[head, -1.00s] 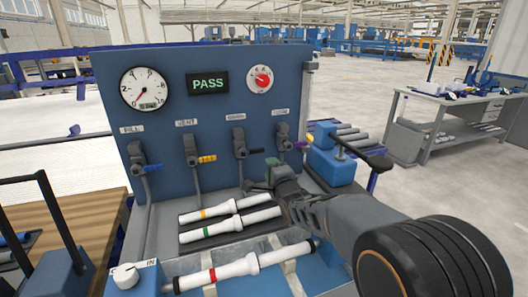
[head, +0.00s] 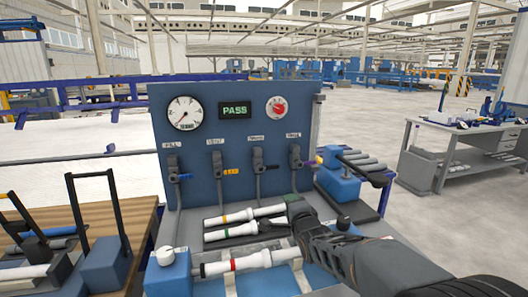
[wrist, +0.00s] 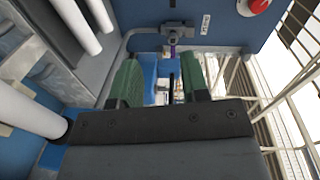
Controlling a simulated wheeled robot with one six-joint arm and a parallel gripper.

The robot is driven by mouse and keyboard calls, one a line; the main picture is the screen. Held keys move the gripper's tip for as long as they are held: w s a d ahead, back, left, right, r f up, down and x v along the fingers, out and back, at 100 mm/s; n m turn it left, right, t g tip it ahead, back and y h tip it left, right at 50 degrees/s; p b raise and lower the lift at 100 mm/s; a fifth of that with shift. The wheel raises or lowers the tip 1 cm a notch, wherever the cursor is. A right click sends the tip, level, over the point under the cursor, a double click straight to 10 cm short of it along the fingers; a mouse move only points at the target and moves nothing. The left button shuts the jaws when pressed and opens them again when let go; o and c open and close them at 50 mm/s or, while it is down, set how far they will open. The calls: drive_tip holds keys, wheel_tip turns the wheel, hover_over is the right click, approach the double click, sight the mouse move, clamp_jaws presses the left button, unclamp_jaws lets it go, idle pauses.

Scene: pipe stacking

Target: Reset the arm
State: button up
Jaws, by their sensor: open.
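My gripper (head: 296,207) is at the front of the blue test panel (head: 225,130), below the rightmost valve (head: 295,160). In the wrist view its two green fingers (wrist: 161,85) stand apart with nothing held between them. My dark arm reaches in from the lower right of the head view and covers part of the bench. White pipes with an orange band (head: 262,212), a green band (head: 243,231) and a red band (head: 243,263) lie to the left of my gripper.
The panel carries a gauge (head: 184,113), a lit PASS display (head: 235,110) and a red knob (head: 277,107). A blue fixture (head: 338,186) stands close to the right of my gripper. A wooden table (head: 130,215) with black-handled blue items is at left.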

drive_tip(key=s+d+n+g+h+p, duration=0.1)
drive_tip(key=s+d+n+g+p, duration=0.1)
drive_tip(key=s, duration=0.7)
drive_tip(key=s+d+r+n+g+h+p, duration=0.1)
drive_tip(key=s+d+n+g+p, duration=0.2)
drive_tip(key=s, duration=0.6)
drive_tip(key=s+d+r+n+g+h+p, duration=0.1)
drive_tip(key=s+d+n+g+p, duration=0.2)
drive_tip(key=s+n+g+p, duration=0.3)
drive_tip(key=s+n+g, duration=0.1)
drive_tip(key=s+n, duration=0.2)
drive_tip(key=shift+s+d+r+g+h, duration=0.2)
drive_tip(key=shift+s+r+g+h, duration=0.05)
drive_tip(key=shift+s+g+h, duration=0.15)
drive_tip(key=shift+w+d, duration=0.1)
drive_tip(key=shift+d, duration=0.05)
